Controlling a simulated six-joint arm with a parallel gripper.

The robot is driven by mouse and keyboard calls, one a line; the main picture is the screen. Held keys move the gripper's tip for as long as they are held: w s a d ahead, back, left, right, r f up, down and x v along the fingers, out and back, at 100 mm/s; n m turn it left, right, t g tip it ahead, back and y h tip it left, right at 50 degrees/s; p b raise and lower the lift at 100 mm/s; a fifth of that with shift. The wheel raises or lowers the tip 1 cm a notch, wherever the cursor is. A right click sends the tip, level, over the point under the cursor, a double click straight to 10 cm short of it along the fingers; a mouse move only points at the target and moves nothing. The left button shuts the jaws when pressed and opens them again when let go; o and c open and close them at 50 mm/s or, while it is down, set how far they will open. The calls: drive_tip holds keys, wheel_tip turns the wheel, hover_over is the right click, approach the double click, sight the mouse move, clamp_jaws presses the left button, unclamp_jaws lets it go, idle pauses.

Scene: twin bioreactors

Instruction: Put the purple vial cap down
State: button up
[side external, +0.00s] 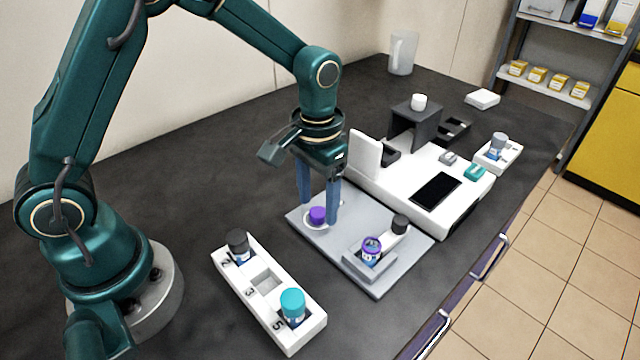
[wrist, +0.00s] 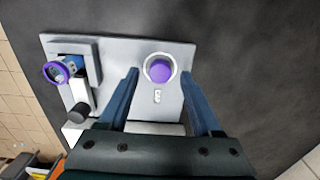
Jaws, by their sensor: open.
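The purple vial cap (side external: 317,214) rests on a round white spot (side external: 308,225) on the light grey plate (side external: 300,207). In the wrist view the cap (wrist: 160,70) sits inside the pale ring, just beyond my fingertips. My gripper (side external: 319,208) is open, with its blue fingers pointing down on either side of the cap in the side view. A vial with a purple rim (side external: 371,250) and no cap on top stands in a holder on the same plate.
A black-capped white piece (side external: 398,226) is beside the uncapped vial. A white rack (side external: 304,327) holds a dark-capped vial (side external: 239,246) and a teal-capped vial (side external: 292,306), with an empty slot between. A white device with a black screen (side external: 436,191) stands behind the plate.

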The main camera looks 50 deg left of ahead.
sight(318, 212)
wheel_tip(318, 212, up, 11)
drive_tip(key=s+a+r+t, duration=0.2)
drive_tip(key=s+t, duration=0.3)
drive_tip(key=s, duration=0.8)
drive_tip(key=shift+s+a+t, duration=0.3)
drive_tip(key=shift+s+a, duration=0.05)
drive_tip(key=shift+a, duration=0.25)
